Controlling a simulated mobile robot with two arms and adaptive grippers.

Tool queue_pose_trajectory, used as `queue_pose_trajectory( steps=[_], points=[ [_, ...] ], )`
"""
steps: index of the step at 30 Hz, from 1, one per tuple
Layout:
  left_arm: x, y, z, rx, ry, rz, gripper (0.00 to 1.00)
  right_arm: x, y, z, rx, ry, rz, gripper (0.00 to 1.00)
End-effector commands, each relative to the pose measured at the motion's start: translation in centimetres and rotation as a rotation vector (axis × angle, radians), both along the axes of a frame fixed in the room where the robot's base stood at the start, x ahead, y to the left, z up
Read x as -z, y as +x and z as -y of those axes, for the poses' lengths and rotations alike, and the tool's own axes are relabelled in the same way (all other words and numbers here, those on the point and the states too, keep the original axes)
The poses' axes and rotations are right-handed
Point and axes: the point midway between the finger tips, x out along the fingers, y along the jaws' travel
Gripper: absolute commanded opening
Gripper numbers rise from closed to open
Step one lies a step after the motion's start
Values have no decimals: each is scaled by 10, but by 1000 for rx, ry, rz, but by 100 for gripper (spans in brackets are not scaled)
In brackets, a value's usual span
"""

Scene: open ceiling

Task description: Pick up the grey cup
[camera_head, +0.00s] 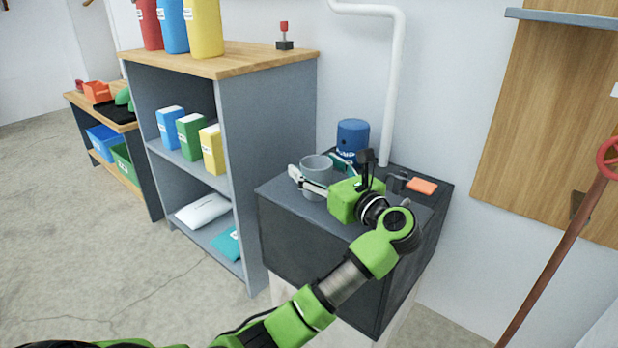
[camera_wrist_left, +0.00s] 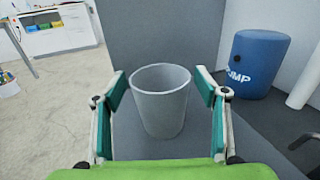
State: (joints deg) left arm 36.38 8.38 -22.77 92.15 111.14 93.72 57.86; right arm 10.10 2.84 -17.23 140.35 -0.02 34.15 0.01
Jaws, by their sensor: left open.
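The grey cup (camera_head: 316,166) stands upright on the dark cabinet top (camera_head: 290,198), near its back left corner. In the left wrist view the cup (camera_wrist_left: 162,105) is between the two green-padded fingers, empty as far as I can see inside. My left gripper (camera_head: 322,176) is open around the cup, one finger on each side. In the wrist view the left gripper (camera_wrist_left: 163,100) shows small gaps between its fingers and the cup wall. Part of the cup's lower side is hidden by the gripper in the head view. My right gripper is not in view.
A blue cylinder (camera_head: 352,138) marked with white letters stands behind the cup, by a white pipe (camera_head: 393,90). An orange block (camera_head: 422,187) lies to the right. A brown pole (camera_head: 560,250) leans at right.

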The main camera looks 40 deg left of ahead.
Motion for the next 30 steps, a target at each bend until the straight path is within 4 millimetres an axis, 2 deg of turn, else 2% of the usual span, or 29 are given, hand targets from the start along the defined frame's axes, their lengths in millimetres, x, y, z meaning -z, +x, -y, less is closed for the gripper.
queue_pose_trajectory(
  steps=[8, 9, 13, 14, 24, 30],
  points=[
    [0, 0, -1, 0, 0, 0, 66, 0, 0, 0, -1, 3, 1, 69],
    [0, 0, -1, 0, 0, 0, 64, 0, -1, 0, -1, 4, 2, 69],
    [0, 0, -1, 0, 0, 0, 30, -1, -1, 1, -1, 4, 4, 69],
    [0, 0, -1, 0, 0, 0, 28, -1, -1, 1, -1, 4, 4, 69],
    [-1, 0, -1, 1, -1, 0, 28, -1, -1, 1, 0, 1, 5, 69],
    [-13, 1, -1, 2, -3, -1, 28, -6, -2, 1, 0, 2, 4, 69]
  ],
)
